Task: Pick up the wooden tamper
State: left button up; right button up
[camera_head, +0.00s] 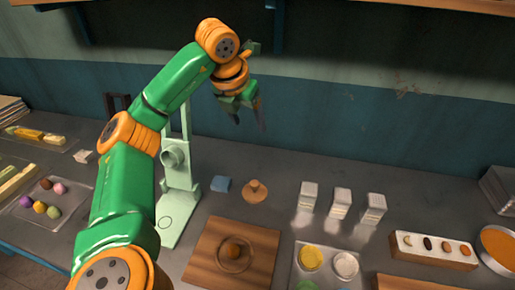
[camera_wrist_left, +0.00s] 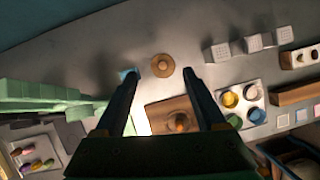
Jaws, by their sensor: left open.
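The wooden tamper (camera_head: 254,191), a round tan disc with a short knob on top, stands upright on the grey table right of a small blue block (camera_head: 220,184). In the left wrist view the tamper (camera_wrist_left: 162,66) shows just beyond and between the fingertips. My left gripper (camera_head: 247,118) is open and empty, pointing down, well above the table and behind the tamper in the head view. The left gripper's fingers (camera_wrist_left: 160,80) are spread wide in the wrist view and touch nothing. My right gripper is in neither view.
A pale green press stand (camera_head: 178,190) rises left of the tamper. A wooden board (camera_head: 207,250) with a round dish and brown ball lies in front. Three white blocks (camera_head: 341,203) stand to the right. A tray (camera_head: 329,280) holds round dishes. The table behind the tamper is clear.

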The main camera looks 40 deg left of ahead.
pick_arm(q)
notch_tip(320, 180, down, 4)
jog(key=s+b, duration=0.2)
jog(key=b, duration=1.8)
send_near(254, 183)
jog(key=f, duration=0.4)
jog(key=shift+w+a+f, duration=0.1)
jog(key=shift+w+a, duration=0.05)
jog(key=shift+w, duration=0.1)
jog(key=x, duration=0.3)
jog(key=w+p+x, duration=0.1)
jog(key=x, duration=0.2)
jog(key=shift+w+a+f, duration=0.15)
jog(key=shift+w, duration=0.05)
grip_shut()
